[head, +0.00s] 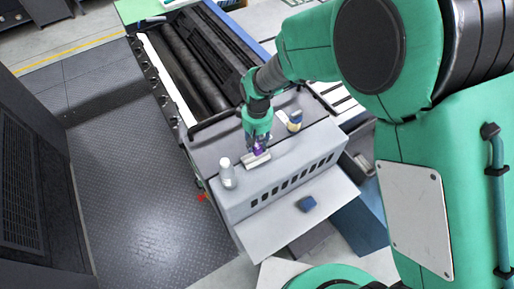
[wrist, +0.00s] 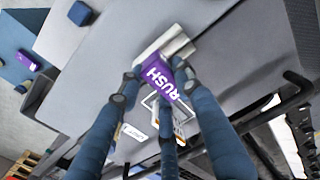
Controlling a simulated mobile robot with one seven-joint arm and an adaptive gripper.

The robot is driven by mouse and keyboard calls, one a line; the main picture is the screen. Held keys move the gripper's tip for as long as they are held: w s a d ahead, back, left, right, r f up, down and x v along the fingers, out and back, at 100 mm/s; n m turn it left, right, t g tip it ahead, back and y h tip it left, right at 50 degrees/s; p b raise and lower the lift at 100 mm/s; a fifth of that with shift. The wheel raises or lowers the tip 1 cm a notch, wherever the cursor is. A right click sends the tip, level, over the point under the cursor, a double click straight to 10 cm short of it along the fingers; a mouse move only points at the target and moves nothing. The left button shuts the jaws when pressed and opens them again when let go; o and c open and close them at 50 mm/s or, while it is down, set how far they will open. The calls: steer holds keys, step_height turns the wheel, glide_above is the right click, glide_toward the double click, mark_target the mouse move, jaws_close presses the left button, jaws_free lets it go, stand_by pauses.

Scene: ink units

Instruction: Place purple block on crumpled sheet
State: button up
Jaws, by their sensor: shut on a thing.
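The purple block (wrist: 160,77) has white "RUSH" lettering and sits between the blue fingers of my gripper (wrist: 161,86) in the wrist view. The fingers are shut on it. In the head view my gripper (head: 257,146) points down over the grey machine top, and only a bit of purple shows. A pale, creased piece that looks like the crumpled sheet (wrist: 164,42) lies just beyond the block. It also shows in the head view (head: 256,161), right below the fingers. The block's far end overlaps it in the picture; I cannot tell whether they touch.
A white bottle (head: 227,174) stands left of the gripper on the machine top (head: 280,170). A blue object (head: 306,203) lies on the lower front shelf (head: 290,225). Dark rollers (head: 195,55) lie behind.

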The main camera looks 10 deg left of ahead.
mark_target(257, 148)
steer(key=shift+w+f, duration=0.1)
steer(key=shift+f, duration=1.7)
steer(key=shift+f, duration=0.15)
steer(key=o, duration=1.2)
steer(key=shift+c, duration=0.2)
step_height(257, 148, up, 12)
steer(key=shift+r, duration=0.15)
steer(key=shift+r, duration=0.1)
